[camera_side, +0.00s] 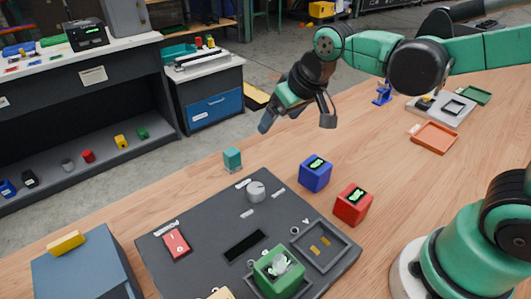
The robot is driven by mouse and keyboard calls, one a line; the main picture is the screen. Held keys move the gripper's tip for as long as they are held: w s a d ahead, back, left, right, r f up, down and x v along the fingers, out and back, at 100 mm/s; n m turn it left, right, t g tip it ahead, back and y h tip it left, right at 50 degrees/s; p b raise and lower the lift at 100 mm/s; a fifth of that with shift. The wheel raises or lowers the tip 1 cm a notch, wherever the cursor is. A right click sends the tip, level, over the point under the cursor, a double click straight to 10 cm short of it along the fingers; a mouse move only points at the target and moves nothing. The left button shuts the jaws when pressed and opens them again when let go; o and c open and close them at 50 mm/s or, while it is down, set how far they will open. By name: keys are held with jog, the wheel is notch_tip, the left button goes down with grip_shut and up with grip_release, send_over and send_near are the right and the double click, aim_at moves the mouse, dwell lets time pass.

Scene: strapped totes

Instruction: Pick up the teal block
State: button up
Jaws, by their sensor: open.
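The teal block (232,157) is a small upright block standing near the table's far edge, behind the dark board. A pale strip shows at its foot; I cannot tell what it is. My gripper (297,121) is open and empty, with its fingers spread. In the picture it is above and to the right of the teal block, clearly apart from it. Nothing hides the block.
A dark board (190,262) holds a grey knob (256,191), a red switch (176,243) and a green block (279,272). A blue cube (315,174) and a red cube (353,204) stand to its right. A blue-grey box (88,277) is at front left.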

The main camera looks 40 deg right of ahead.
aim_at(232, 151)
jog(key=shift+g, duration=0.6)
jog(key=w+a+f, duration=0.1)
jog(key=w+f, duration=0.1)
jog(key=w+a+f, duration=0.2)
jog(key=w+f, duration=0.1)
jog(key=w+a+f, duration=0.2)
jog(key=shift+w+f, duration=0.35)
jog(key=shift+w, duration=0.05)
jog(key=shift+x, duration=2.95)
grip_shut()
notch_tip(232, 151, up, 20)
